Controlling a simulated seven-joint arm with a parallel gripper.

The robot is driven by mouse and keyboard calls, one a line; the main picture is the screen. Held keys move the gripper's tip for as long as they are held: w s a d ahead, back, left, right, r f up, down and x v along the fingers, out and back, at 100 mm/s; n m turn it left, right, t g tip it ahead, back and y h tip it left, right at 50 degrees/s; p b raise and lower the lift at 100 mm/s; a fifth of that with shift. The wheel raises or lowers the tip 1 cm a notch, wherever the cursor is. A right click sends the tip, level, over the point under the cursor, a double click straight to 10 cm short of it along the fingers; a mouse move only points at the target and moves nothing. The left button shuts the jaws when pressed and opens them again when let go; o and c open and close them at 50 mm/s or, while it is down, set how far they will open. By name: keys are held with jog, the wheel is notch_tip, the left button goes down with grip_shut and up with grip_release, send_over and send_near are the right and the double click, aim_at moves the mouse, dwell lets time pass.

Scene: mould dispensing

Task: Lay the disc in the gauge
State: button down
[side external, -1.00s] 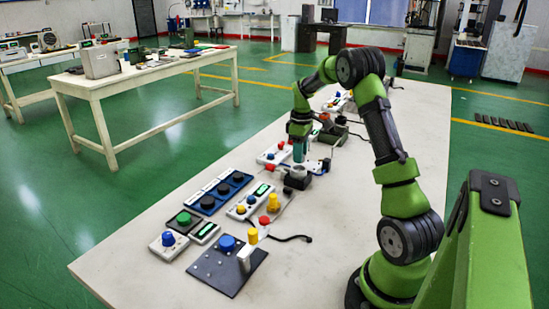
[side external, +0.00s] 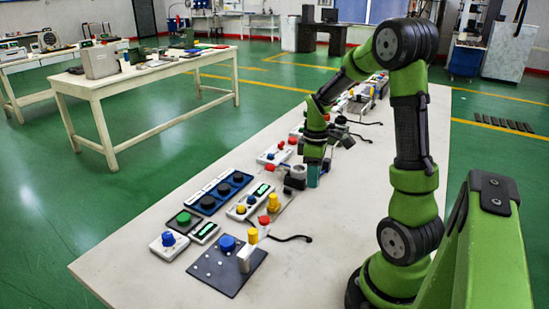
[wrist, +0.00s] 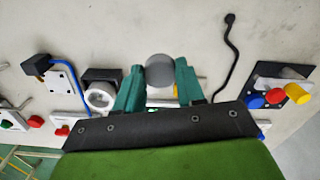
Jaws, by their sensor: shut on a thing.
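A grey disc (wrist: 160,70) sits between the teal fingertips of my gripper (wrist: 158,82) in the wrist view. My gripper is shut on it. In the side external view my gripper (side external: 314,174) is low over the table, just right of the gauge; the disc cannot be made out there. What looks like the gauge is a dark block with a pale round ring (wrist: 99,97), left of the fingers in the wrist view. It also shows in the side external view (side external: 296,176).
A dark plate with blue, red and yellow knobs (wrist: 285,84) lies to the right in the wrist view. A black cable (wrist: 231,42) lies nearby. A white box with a blue cable (wrist: 64,82) is left of the gauge. Bare table lies right of the gripper in the side external view.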

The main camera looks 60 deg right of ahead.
aim_at(283, 199)
jog(key=w+n, duration=1)
jog(key=n, duration=0.1)
jog(key=shift+s+f, duration=0.2)
jog(key=shift+f, duration=3.95)
jog(key=shift+f, duration=0.3)
jog(key=c, duration=0.6)
grip_release()
notch_tip(283, 199, up, 7)
